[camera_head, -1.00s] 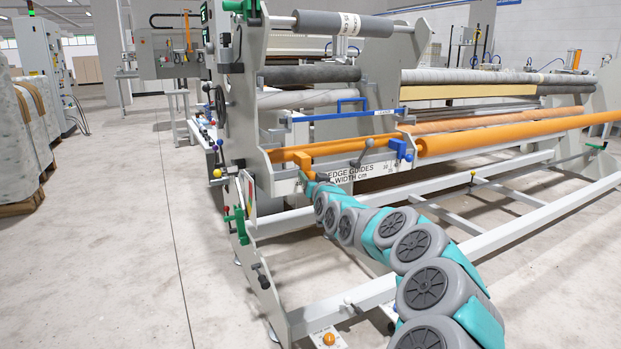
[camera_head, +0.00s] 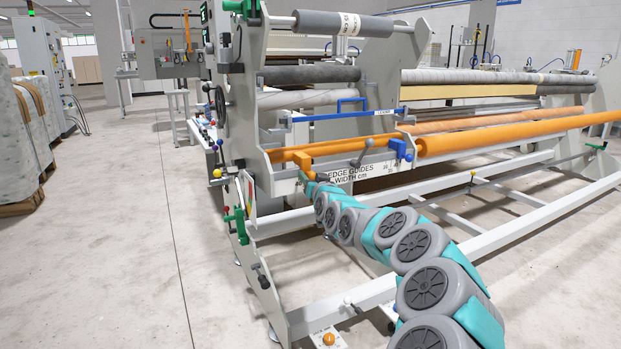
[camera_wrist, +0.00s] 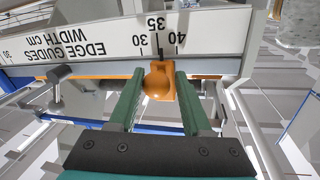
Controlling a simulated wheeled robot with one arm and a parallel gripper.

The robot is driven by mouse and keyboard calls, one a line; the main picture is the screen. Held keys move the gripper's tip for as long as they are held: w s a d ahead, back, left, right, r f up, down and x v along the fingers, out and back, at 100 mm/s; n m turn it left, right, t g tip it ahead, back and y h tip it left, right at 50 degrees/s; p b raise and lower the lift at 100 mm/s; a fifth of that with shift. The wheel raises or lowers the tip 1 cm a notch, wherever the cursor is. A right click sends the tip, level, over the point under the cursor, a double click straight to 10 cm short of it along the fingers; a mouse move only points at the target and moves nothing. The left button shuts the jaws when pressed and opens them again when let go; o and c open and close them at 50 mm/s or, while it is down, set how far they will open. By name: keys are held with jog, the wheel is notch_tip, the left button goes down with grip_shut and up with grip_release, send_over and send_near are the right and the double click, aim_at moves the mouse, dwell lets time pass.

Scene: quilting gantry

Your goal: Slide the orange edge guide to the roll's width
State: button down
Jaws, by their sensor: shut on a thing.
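The orange edge guide (camera_head: 302,160) sits near the left end of the orange rail, above a white scale plate marked EDGE GUIDES WIDTH cm (camera_head: 350,173). In the wrist view, my gripper (camera_wrist: 160,85) has its two green fingers closed on either side of the guide's round orange knob (camera_wrist: 155,84). A dark pointer above the knob stands at the scale plate (camera_wrist: 100,40), close to the marks 30, 35 and 40; the exact reading is hard to tell. A grey roll (camera_head: 325,22) with a white label lies across the top of the frame; the label is too small to read.
A blue guide (camera_head: 401,149) and a grey lever (camera_head: 364,153) are on the right part of the rail. A blue bar (camera_head: 335,116) runs above. The machine's left side plate (camera_head: 240,120) stands close to my arm. Open floor (camera_head: 110,250) lies to the left.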

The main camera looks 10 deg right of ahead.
jog(key=shift+d+f+b, duration=0.15)
jog(key=shift+d+b, duration=0.05)
jog(key=shift+b, duration=0.1)
jog(key=shift+w+d+b, duration=0.15)
jog(key=shift+d+b, duration=0.15)
jog(key=shift+d, duration=0.05)
jog(key=c, duration=0.5)
grip_release()
jog(key=shift+s+d, duration=0.25)
jog(key=shift+s, duration=1.7)
jog(key=shift+s+d, duration=0.2)
jog(key=shift+s, duration=1.75)
